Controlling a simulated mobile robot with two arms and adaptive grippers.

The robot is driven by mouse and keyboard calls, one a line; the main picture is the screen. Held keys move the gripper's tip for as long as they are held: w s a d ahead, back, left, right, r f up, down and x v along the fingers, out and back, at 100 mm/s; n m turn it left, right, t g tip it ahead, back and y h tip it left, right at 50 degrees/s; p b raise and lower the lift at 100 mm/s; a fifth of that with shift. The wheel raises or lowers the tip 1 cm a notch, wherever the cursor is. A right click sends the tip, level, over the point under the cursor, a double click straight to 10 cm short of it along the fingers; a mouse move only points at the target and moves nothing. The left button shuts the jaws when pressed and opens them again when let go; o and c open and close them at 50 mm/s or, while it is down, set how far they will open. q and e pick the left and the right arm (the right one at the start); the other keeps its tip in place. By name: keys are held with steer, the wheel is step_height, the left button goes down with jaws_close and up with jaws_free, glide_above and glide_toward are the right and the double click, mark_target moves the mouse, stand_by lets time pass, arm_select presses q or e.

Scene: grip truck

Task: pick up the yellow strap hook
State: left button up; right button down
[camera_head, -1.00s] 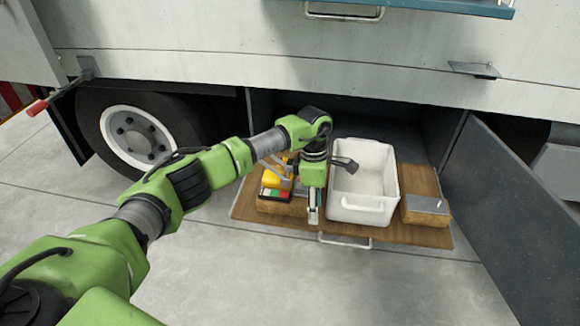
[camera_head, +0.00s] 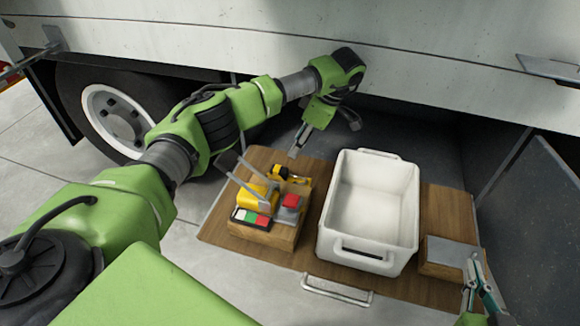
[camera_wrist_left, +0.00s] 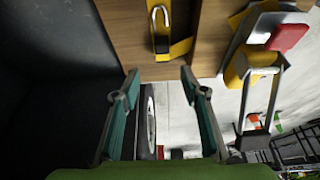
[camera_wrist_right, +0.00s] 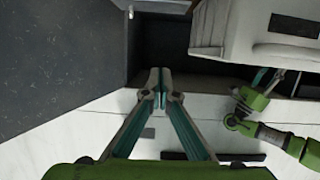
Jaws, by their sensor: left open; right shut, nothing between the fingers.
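The yellow strap hook (camera_head: 289,173), yellow with dark and metal parts, lies on the wood board at the back of the cluster left of the white bin. In the left wrist view, its metal hook (camera_wrist_left: 160,22) and yellow strap (camera_wrist_left: 181,47) lie beyond my fingertips, in line with the gap between them. My left gripper (camera_head: 299,147) is open and empty behind and above the hook, apart from it; its fingers also show in the left wrist view (camera_wrist_left: 160,84). My right gripper (camera_head: 477,278) is shut and empty at the lower right, near the small wooden block.
The white bin (camera_head: 338,225) stands mid-board. A wooden block (camera_head: 262,235) carries a yellow item with grey bars (camera_head: 259,197) and colored pieces close to the hook. A small wooden block (camera_head: 432,272) is right of the bin. The truck side (camera_head: 240,38) overhangs behind; an open door is at right.

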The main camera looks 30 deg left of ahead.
arm_select(q)
steer(key=b, duration=0.2)
glide_toward(281, 169)
steer(key=x, duration=0.4)
steer(key=shift+f, duration=0.4)
steer(key=shift+a+f, duration=0.1)
steer(key=shift+f, duration=0.15)
steer(key=b+x, duration=0.2)
steer(key=x, duration=0.2)
steer(key=shift+s+a+f, duration=0.15)
steer(key=shift+a+f, duration=0.05)
steer(key=shift+f, duration=0.15)
jaws_close()
arm_select(e)
steer(key=s+r+t+y, duration=0.1)
steer(key=r+t, duration=0.4)
steer(key=r, duration=0.5)
steer(key=s+a+r+t+y, duration=0.1)
steer(key=s+r+t+y, duration=0.1)
steer(key=r+t, duration=0.3)
step_height(281, 169, up, 5)
steer(key=shift+s+a+f+t+y, duration=0.1)
steer(key=shift+s+a+t+y, duration=0.2)
steer(key=shift+t+y, duration=0.1)
